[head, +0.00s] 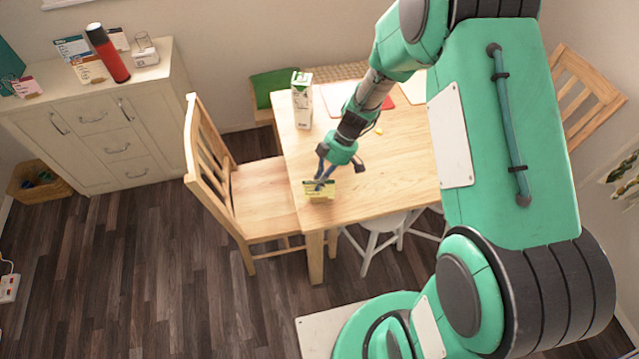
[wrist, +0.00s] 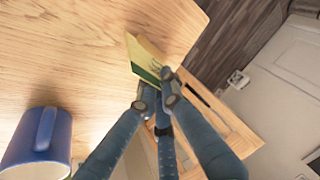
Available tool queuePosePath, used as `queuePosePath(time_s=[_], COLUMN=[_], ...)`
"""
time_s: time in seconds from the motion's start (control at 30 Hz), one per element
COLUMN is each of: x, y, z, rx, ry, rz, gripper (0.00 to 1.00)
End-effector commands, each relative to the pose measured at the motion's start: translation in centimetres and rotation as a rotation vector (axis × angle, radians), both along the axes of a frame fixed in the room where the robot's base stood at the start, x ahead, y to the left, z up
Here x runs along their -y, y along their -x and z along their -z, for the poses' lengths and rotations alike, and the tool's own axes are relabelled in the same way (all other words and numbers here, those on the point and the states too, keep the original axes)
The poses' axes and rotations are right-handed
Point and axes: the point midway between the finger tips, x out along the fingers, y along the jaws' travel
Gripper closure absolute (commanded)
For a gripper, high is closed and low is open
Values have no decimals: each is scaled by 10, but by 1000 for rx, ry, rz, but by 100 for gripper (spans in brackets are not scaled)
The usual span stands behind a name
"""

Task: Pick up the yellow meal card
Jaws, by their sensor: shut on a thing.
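The yellow meal card (head: 320,189) stands at the front left corner of the wooden table in the head view. It also shows in the wrist view (wrist: 146,55), pale yellow with a dark green band along its lower edge. My gripper (head: 322,182) is over this corner, its fingers pointing down at the card. In the wrist view my gripper (wrist: 158,98) is shut on the card's green-banded edge. Whether the card touches the table is hard to tell.
A blue mug (wrist: 40,140) is close beside my gripper in the wrist view. A milk carton (head: 302,100) stands on the table (head: 390,180) at the back left. A wooden chair (head: 235,185) is at the table's left side. The front of the tabletop is mostly clear.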

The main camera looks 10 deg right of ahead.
Motion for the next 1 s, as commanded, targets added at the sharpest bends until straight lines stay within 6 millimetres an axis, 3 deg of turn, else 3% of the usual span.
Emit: queuePosePath(time_s=[0.17, 0.37, 1.0], x=[0, 0, 13], y=[0, -1, 121], z=[-8, -46, -51], rx=[1, 3, 1], ry=[0, 1, 0], rz=[0, -1, 0], gripper=[100, 100, 100])
